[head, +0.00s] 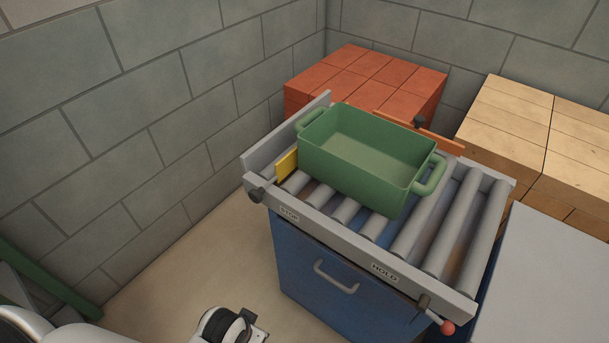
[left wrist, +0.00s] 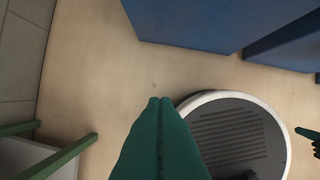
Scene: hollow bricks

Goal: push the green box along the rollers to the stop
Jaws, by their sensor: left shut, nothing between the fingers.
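The green box (head: 365,160), open and empty with a handle at each end, sits upright on the grey rollers (head: 425,235). Its left end is close by the yellow plate (head: 287,164) near the STOP label (head: 289,214); I cannot tell whether they touch. Bare rollers show to its right, by the HOLD label (head: 384,271). My left gripper (left wrist: 160,100) is shut and empty over the floor in the left wrist view, away from the box. A teal and black part at that view's right edge looks like my right gripper (left wrist: 304,133); its jaws cannot be made out.
The conveyor stands on a blue cabinet (head: 335,300) with a red-knobbed lever (head: 447,327). An orange bar (head: 415,130) is behind the box. Red bricks (head: 370,72) and tan bricks (head: 520,115) are stacked behind. A grey top (head: 560,270) is at right.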

